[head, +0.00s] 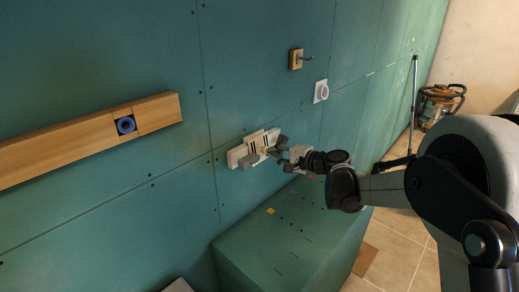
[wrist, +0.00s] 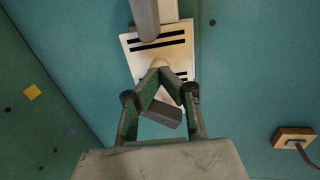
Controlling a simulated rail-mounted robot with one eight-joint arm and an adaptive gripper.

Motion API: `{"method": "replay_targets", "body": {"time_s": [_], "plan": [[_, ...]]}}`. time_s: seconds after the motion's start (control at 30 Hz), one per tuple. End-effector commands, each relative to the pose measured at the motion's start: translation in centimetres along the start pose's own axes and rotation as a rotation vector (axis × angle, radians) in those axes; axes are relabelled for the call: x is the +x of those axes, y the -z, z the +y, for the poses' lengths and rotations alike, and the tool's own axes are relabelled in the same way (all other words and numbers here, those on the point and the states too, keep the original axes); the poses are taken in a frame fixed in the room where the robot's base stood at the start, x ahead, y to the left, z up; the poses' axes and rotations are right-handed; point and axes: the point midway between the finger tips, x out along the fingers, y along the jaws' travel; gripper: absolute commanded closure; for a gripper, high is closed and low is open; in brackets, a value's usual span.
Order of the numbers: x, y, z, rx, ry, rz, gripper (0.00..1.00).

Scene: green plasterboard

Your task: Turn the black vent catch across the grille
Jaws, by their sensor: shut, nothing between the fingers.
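The vent grille (head: 235,155) is a pale plate with dark slots on the green wall, left of my gripper. In the wrist view the grille (wrist: 172,52) shows two black slots in its upper part. A dark grey bar (wrist: 146,20) lies at its top edge, and a dark grey block (wrist: 163,113) shows between my finger links. I cannot tell whether these are parts of one catch. My gripper (wrist: 160,72) is shut and empty, its fingertips in front of the middle of the plate. Contact is unclear. The head view shows my gripper (head: 279,152) at the grille's right side.
A green box (head: 290,240) juts out below. An orange vacuum (head: 437,103) stands far right.

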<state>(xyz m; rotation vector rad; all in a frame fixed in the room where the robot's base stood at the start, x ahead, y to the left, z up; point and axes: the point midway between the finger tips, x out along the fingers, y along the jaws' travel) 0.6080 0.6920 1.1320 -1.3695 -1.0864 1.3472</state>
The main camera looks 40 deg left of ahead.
Motion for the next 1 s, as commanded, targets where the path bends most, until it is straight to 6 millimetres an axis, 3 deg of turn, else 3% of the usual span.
{"method": "replay_targets", "body": {"time_s": [0.63,1.0], "plan": [[0.8,0.0,0.0,0.000,0.000,0.001,1.00],[-1.7,0.1,0.1,0.001,0.000,0.002,1.00]]}}
